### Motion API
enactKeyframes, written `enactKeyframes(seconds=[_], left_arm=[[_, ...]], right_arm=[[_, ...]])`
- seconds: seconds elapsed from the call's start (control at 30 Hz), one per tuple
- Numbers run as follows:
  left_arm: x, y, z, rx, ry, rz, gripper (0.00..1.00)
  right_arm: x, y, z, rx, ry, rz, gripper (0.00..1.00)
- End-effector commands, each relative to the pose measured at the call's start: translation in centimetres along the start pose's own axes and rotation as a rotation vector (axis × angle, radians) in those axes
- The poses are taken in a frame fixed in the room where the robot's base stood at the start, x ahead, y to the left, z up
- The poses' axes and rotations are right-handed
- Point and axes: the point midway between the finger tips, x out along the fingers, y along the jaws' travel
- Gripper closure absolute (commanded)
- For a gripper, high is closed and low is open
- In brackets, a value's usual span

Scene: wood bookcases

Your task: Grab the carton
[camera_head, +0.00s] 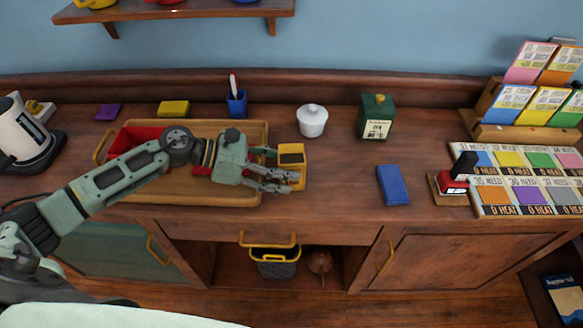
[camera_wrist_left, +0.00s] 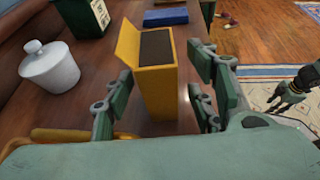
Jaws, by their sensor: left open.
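The carton is a yellow upright box with a dark top and a raised flap (camera_head: 291,173). It stands on the wooden counter just right of the wooden tray, and shows in the left wrist view (camera_wrist_left: 160,95). My left gripper (camera_head: 279,170) reaches in from the left, over the tray, with its fingers spread open. In the left wrist view the carton stands between the open fingers (camera_wrist_left: 158,100), with a gap visible at the right. A dark robot hand, seemingly my right gripper (camera_wrist_left: 290,92), shows at the right edge of that view; its jaw state is unclear.
The wooden tray (camera_head: 215,200) lies under my left arm. A white lidded pot (camera_head: 312,121) and green box (camera_head: 376,117) stand behind the carton. A blue block (camera_head: 393,185) and stapler (camera_head: 457,175) are to the right. Counter between carton and blue block is clear.

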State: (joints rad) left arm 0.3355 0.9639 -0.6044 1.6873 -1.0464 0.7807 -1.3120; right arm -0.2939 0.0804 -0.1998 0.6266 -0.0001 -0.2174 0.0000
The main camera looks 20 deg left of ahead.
Motion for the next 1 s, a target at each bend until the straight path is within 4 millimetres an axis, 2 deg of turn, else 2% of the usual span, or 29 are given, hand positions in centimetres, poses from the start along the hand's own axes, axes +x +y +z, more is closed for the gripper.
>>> enactKeyframes(seconds=[0.1, 0.2, 0.43, 0.83, 1.0], left_arm=[[1.6, 0.0, 0.3, 0.001, -0.003, -0.001, 0.48], [2.2, 0.0, 0.1, 0.000, -0.001, -0.001, 0.48], [2.3, 0.0, -0.1, 0.001, 0.000, 0.000, 0.48], [2.3, 0.0, 0.0, 0.001, 0.000, 0.000, 0.83], [2.3, 0.0, 0.0, 0.001, 0.000, 0.000, 0.86]], right_arm=[[-0.8, -0.1, -0.4, 0.000, 0.005, -0.001, 0.60], [-0.9, -0.1, -0.2, 0.000, 0.001, -0.002, 0.60], [-0.9, -0.3, 0.9, 0.000, -0.016, -0.004, 0.60], [-0.9, -0.3, 1.2, 0.000, -0.021, -0.004, 0.60], [-0.9, -0.3, 1.0, 0.000, -0.018, -0.003, 0.60]])
